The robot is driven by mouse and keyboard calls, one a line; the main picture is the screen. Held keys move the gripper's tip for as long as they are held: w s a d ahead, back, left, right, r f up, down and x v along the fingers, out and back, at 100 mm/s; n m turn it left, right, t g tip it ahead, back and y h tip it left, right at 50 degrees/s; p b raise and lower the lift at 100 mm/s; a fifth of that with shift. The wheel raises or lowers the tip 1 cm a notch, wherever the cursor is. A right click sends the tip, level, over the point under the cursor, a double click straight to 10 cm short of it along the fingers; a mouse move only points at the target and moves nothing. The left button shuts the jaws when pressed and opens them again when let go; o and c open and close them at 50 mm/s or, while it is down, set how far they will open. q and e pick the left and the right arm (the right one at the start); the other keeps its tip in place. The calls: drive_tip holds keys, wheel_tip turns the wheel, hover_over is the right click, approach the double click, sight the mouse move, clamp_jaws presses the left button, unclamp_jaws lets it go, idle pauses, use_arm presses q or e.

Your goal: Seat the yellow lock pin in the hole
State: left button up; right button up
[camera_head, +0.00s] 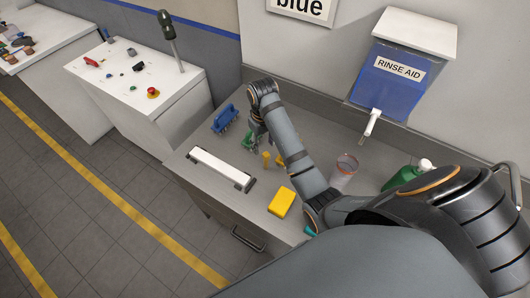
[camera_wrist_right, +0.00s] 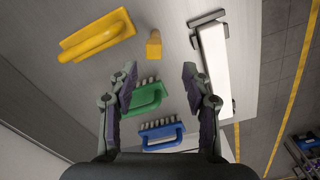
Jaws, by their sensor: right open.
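A small upright yellow piece, which looks like the lock pin (camera_head: 266,161), stands on the grey worktop between the white bar and my right forearm. It also shows in the right wrist view (camera_wrist_right: 153,46), ahead of the fingertips and apart from them. My right gripper (camera_head: 256,136) is low over the worktop, by the green brush (camera_head: 247,141). In the right wrist view (camera_wrist_right: 160,75) its two fingers are wide apart, with the green brush (camera_wrist_right: 146,98) seen between them and nothing held. I cannot make out the hole. My left gripper is not in view.
A white bar (camera_head: 221,167) with dark ends runs along the front left edge. A yellow block (camera_head: 281,202), a clear cup (camera_head: 345,170) and a green bottle (camera_head: 402,177) stand right.

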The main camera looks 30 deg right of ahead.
sight(266, 154)
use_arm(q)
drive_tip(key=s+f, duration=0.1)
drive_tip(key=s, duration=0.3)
use_arm(e)
drive_tip(key=f, duration=0.2)
drive_tip(key=s+f, duration=0.1)
drive_tip(key=shift+a+f, duration=0.1)
drive_tip(key=shift+f, duration=0.25)
drive_tip(key=shift+w+d+f, duration=0.35)
drive_tip(key=shift+w+f, duration=0.2)
drive_tip(key=shift+f, duration=0.1)
drive_tip(key=shift+d+f+p, duration=0.15)
drive_tip(key=shift+f+p, duration=0.6)
drive_tip(key=shift+p, duration=0.1)
wheel_tip(266, 154, down, 3)
drive_tip(key=shift+s+f+p, duration=0.1)
drive_tip(key=shift+s+p, duration=0.05)
drive_tip(key=shift+p, duration=0.15)
drive_tip(key=shift+f, duration=0.1)
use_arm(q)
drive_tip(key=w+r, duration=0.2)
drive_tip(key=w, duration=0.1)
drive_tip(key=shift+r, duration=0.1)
use_arm(e)
clamp_jaws()
